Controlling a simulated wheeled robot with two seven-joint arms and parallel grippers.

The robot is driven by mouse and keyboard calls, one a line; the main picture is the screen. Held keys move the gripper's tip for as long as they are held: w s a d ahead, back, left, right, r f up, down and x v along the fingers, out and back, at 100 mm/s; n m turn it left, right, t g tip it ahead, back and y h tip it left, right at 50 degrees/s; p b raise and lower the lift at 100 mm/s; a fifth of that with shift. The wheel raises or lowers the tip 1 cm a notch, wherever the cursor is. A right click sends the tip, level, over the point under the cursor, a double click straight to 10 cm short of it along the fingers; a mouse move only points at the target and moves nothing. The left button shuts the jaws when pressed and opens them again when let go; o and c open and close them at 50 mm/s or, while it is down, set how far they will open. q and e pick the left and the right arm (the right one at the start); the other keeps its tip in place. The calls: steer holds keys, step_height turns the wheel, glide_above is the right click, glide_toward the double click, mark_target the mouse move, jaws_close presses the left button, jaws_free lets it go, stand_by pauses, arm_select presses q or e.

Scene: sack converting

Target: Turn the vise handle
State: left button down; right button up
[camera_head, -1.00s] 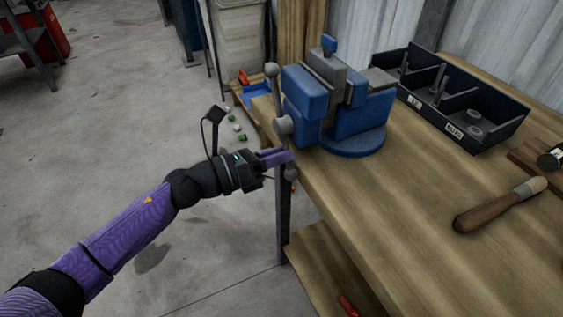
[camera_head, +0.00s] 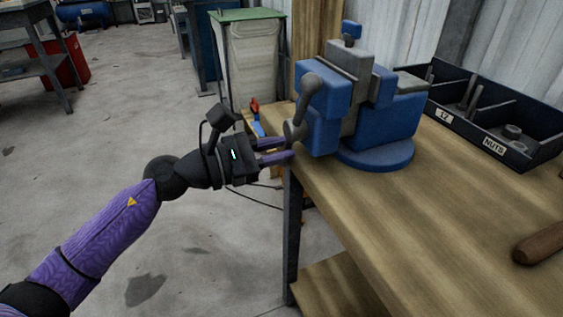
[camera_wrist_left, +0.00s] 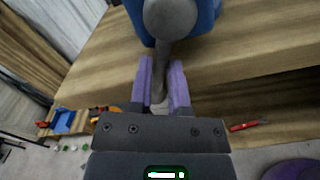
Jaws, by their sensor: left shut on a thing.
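The blue and grey vise (camera_head: 380,115) stands on its round blue base near the left corner of the wooden bench. Its grey handle (camera_head: 303,102) tilts at the vise's left side, with its upper ball end leaning right against the blue body in the picture. My left gripper (camera_head: 288,150) comes in from the left, just below the screw's round end. In the left wrist view its purple fingers (camera_wrist_left: 164,92) are shut on the handle bar (camera_wrist_left: 162,70), near a rounded end. The lower handle end is hard to see in the head view. My right gripper is out of view.
A dark tray with labelled compartments (camera_head: 520,148) stands behind the vise. A wooden tool handle (camera_head: 540,243) lies at the bench's right. The bench top (camera_head: 420,225) in front is clear. A bin with a green lid (camera_head: 250,50) stands behind.

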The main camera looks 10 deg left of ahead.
arm_select(q)
steer(key=shift+w+a+f+m+b, duration=0.15)
steer(key=shift+m+b, duration=0.2)
steer(key=shift+m, duration=0.15)
steer(key=shift+w, duration=0.1)
steer(key=shift+r+m, duration=0.2)
steer(key=shift+m, duration=0.1)
steer(key=c, duration=0.6)
jaws_free()
steer(key=shift+a, duration=0.15)
steer(key=shift+r, duration=0.1)
